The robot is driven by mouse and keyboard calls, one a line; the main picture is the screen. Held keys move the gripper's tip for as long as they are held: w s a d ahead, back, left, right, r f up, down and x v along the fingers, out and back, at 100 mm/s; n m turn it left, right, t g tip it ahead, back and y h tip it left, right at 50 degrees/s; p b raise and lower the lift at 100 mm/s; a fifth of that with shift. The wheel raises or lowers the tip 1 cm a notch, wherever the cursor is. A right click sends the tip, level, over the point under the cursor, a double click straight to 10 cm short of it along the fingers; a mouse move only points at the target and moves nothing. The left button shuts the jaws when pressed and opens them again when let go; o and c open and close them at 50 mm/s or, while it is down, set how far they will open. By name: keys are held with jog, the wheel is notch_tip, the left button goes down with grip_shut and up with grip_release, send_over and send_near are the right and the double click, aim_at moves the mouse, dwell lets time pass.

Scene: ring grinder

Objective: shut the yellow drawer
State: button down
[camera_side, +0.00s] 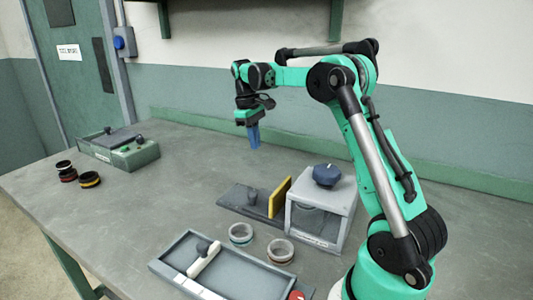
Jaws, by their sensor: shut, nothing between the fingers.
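A yellow upright panel (280,197), which I take for the yellow drawer's face, stands at the left side of a light grey box (318,217) in the middle of the bench. A dark grey flat plate (238,196) with a small grey knob (252,195) extends left from the panel. A narrow gap seems to show between panel and box; how far the drawer is out is hard to tell. My gripper (254,143) points down with its blue fingers together, empty, in the air above and behind the plate, touching nothing.
The box has a dark blue knob (327,175) on top. Two grey rings (241,234) lie in front. A grey tray (175,262) with a white-handled slider is at the front. Coloured rings (89,180) and a green box (120,153) are at left. The bench (150,205) between is clear.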

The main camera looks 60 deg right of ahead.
jog(key=shift+g, duration=0.5)
jog(key=x, duration=0.9)
jog(key=shift+s+d+f, duration=0.25)
jog(key=shift+d+f, duration=0.05)
jog(key=shift+f, duration=0.05)
jog(key=s, duration=0.3)
jog(key=shift+s+f, duration=0.1)
jog(key=shift+s, duration=0.45)
jog(key=shift+s, duration=2.2)
